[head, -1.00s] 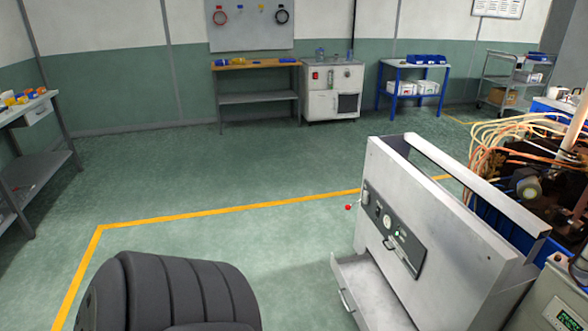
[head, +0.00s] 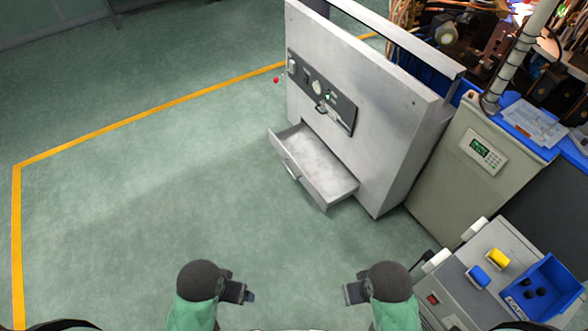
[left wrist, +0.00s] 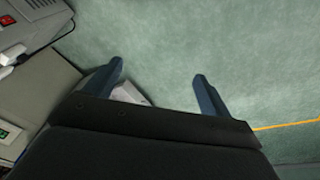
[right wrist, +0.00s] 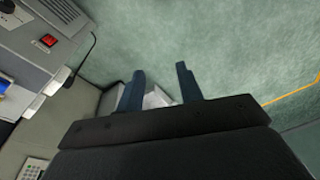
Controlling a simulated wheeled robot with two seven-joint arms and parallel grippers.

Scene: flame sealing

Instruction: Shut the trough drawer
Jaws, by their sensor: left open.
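The trough drawer (head: 312,165) is a pale metal tray. It sticks out open from the lower front of the grey-white cabinet (head: 385,125), with a bar handle (head: 291,170) on its front panel. Its inside looks empty. My left gripper (head: 252,296) is open and empty, below the drawer in the head view and well apart from it. My right gripper (head: 346,294) is also apart from the drawer, its fingers parted with nothing between them. The fingers show in the left wrist view (left wrist: 160,85) and in the right wrist view (right wrist: 160,82).
A grey control box (head: 466,160) stands right of the cabinet. At the lower right is a grey unit (head: 455,280) with a blue bin (head: 540,295). A red knob (head: 276,80) sticks out from the cabinet's left side. The green floor (head: 140,200) before the drawer is clear.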

